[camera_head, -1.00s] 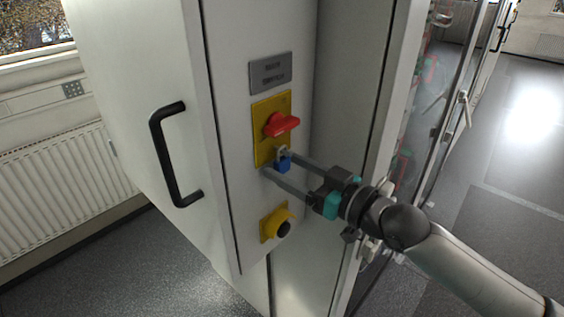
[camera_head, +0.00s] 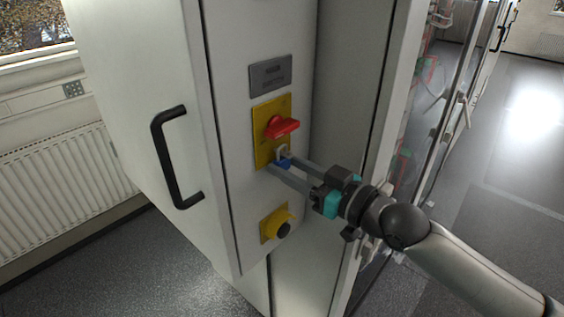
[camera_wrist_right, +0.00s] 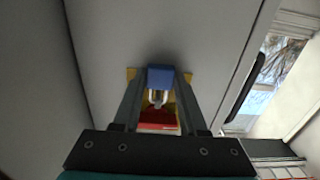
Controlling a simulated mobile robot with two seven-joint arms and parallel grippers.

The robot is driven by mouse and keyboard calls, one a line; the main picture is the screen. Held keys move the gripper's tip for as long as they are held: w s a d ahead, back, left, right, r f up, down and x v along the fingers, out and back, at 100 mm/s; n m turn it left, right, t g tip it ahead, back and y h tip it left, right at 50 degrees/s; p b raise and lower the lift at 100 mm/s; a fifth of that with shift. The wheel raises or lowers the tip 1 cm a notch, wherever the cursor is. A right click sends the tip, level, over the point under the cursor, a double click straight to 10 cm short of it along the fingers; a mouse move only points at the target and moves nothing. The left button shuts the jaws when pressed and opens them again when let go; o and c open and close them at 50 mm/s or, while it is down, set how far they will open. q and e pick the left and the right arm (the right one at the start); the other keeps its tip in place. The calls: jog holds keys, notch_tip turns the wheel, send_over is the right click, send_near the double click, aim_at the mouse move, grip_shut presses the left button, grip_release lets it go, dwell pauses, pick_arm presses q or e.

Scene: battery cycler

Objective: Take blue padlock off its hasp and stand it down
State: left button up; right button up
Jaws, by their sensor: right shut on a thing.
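The blue padlock (camera_head: 283,162) is at the lower edge of the yellow switch plate (camera_head: 263,141) on the cabinet's narrow face, below the red rotary handle (camera_head: 283,127). Its pale shackle shows just above the body; I cannot tell whether it still passes through the hasp. My right gripper (camera_head: 284,164) reaches in from the right and is shut on the padlock body, one finger on each side. In the right wrist view the blue body (camera_wrist_right: 160,76) sits between the fingertips, with the shackle and the red handle (camera_wrist_right: 158,118) beyond it. My left gripper is not in view.
A yellow plate with a black knob (camera_head: 281,228) is below the padlock. A grey label plate (camera_head: 270,76) is above the switch. A black door handle (camera_head: 172,157) stands out at left. A glass-fronted cabinet side is at right, close to my arm.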

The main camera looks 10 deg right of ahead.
jog(key=shift+r+p, duration=0.3)
jog(key=shift+r, duration=0.1)
jog(key=shift+s+d, duration=0.1)
jog(key=p+v, duration=0.1)
jog(key=v, duration=0.5)
jog(key=shift+s+d+p, duration=0.2)
jog(key=shift+s+p, duration=0.1)
jog(key=shift+p, duration=0.1)
dwell(0.9)
dwell(0.5)
jog(key=s+a+f+m+t+h+b, duration=0.1)
jog(key=s+a+f+b, duration=0.1)
jog(key=f+b, duration=0.35)
jog(key=s+a+f+m+t+h+b, duration=0.1)
jog(key=s+a+f+h+b, duration=0.1)
jog(key=f+b, duration=0.4)
jog(key=s+d+f+m+t+h+b, duration=0.1)
jog(key=s+d+f+m+h+b, duration=0.1)
jog(key=f+h+b, duration=0.2)
jog(key=s+d+f+m+h+b, duration=0.2)
jog(key=f+b, duration=0.4)
jog(key=f, duration=0.4)
jog(key=shift+s+d+m+t+h, duration=0.2)
jog(key=shift+d+m+t+h, duration=0.3)
jog(key=shift+m+h, duration=0.4)
